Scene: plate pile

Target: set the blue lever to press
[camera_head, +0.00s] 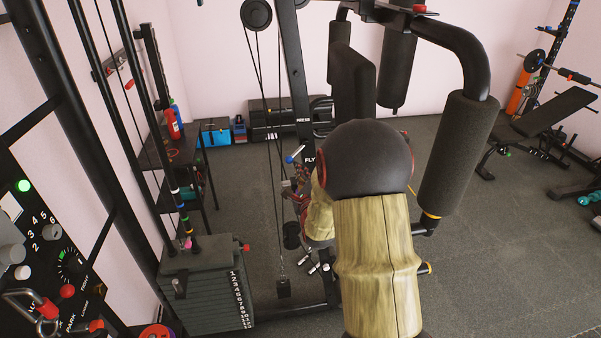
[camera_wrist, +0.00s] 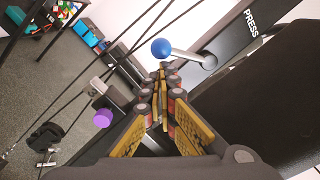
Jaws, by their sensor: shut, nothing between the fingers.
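The blue lever has a blue ball end (camera_wrist: 161,49) on a silver rod (camera_wrist: 188,56) in the wrist view. In the head view the blue lever (camera_head: 290,158) sticks out to the left of the black upright, tilted with its ball low. The label PRESS (camera_head: 303,121) is above it on the upright and the label FLY (camera_head: 308,160) is just beside it. My gripper (camera_wrist: 162,92) is shut and empty. Its fingertips are just below the ball in the wrist view; I cannot tell whether they touch it. In the head view my arm partly hides the gripper (camera_head: 298,187).
A dark padded panel (camera_wrist: 270,100) is close on the right in the wrist view. A purple knob (camera_wrist: 103,118) is left of my fingers. A padded roller (camera_head: 458,150) hangs at right.

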